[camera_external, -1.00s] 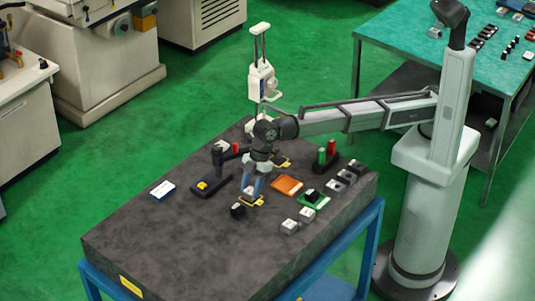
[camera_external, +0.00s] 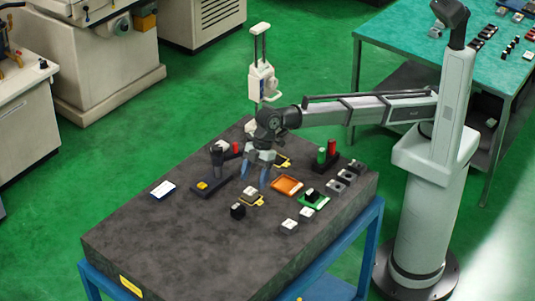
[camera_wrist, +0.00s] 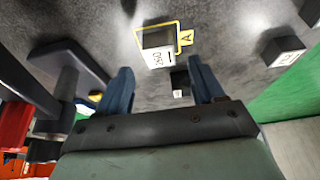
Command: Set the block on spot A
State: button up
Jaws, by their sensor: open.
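A grey block with a white, numbered face (camera_wrist: 158,50) rests inside a yellow-outlined spot marked A (camera_wrist: 187,38) in the wrist view. In the external view, the block (camera_external: 249,192) sits on the yellow-edged spot (camera_external: 258,203) near the middle of the dark table. My gripper (camera_external: 256,183) is above and just behind it, fingers apart and pointing down. In the wrist view, my gripper (camera_wrist: 160,68) has its two blue fingers spread wide, with nothing between them; the block lies apart from the fingertips.
A black block (camera_external: 238,211) stands close to the spot. An orange tray (camera_external: 287,185), a green tray (camera_external: 324,201) and several grey blocks lie to the right. A dark post (camera_external: 217,160) and a tall white-headed stand (camera_external: 262,82) are near. The table's front left is clear.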

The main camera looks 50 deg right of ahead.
jog(key=v, duration=0.8)
jog(key=shift+d, duration=0.1)
